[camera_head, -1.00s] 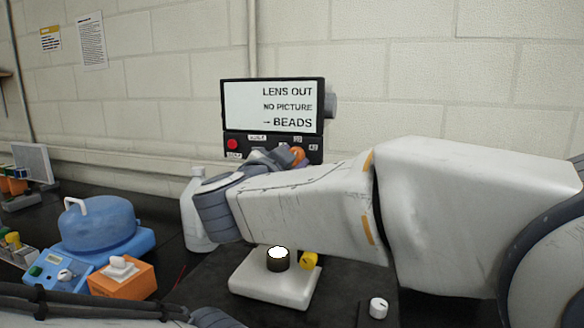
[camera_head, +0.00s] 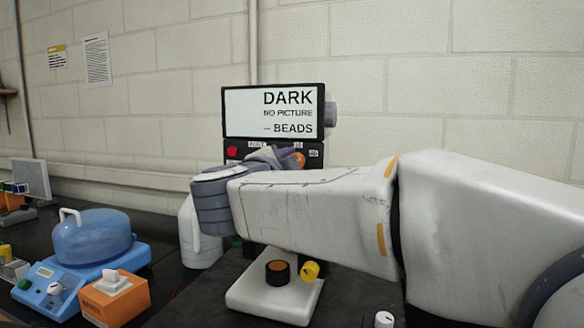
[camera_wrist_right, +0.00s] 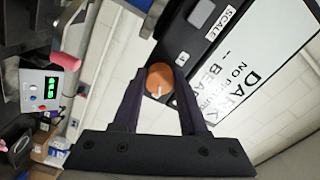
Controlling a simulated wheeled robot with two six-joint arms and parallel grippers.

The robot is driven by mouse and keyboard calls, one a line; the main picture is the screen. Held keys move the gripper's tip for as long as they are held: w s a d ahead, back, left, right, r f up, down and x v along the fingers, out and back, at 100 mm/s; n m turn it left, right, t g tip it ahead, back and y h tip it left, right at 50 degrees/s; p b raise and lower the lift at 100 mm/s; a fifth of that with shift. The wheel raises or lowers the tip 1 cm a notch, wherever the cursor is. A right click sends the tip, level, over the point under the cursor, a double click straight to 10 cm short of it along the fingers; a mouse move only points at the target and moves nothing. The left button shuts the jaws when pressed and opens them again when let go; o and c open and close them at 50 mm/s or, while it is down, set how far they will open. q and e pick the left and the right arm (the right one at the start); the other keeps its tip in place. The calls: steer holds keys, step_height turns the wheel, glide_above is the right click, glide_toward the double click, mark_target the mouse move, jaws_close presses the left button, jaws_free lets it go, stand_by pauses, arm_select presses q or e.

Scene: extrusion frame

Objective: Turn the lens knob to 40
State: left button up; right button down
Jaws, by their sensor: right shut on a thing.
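The dark box with a screen (camera_head: 270,110) stands by the wall and reads "DARK / NO PICTURE / – BEADS". Below the screen is a control panel with a red button (camera_head: 232,151) and an orange knob (camera_head: 299,159). My right gripper (camera_head: 284,157) is at this panel. In the right wrist view the orange knob (camera_wrist_right: 160,80) with a pale pointer mark sits between the fingers of my right gripper (camera_wrist_right: 160,75), which is shut on it. The knob's scale numbers cannot be read. A "SCALE" label (camera_wrist_right: 221,23) shows beside it. My left gripper is not in view.
A white stand (camera_head: 270,297) with a dark cylinder (camera_head: 277,272) and a yellow knob (camera_head: 310,271) is below my right arm. A blue device (camera_head: 90,262) and an orange switch box (camera_head: 115,298) are at left.

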stand_by(0.3)
steer(key=shift+c, duration=2.2)
jaws_free()
steer(key=b+v, duration=0.1)
steer(key=v, duration=0.9)
steer(key=shift+s, duration=0.3)
steer(key=shift+a+r, duration=0.1)
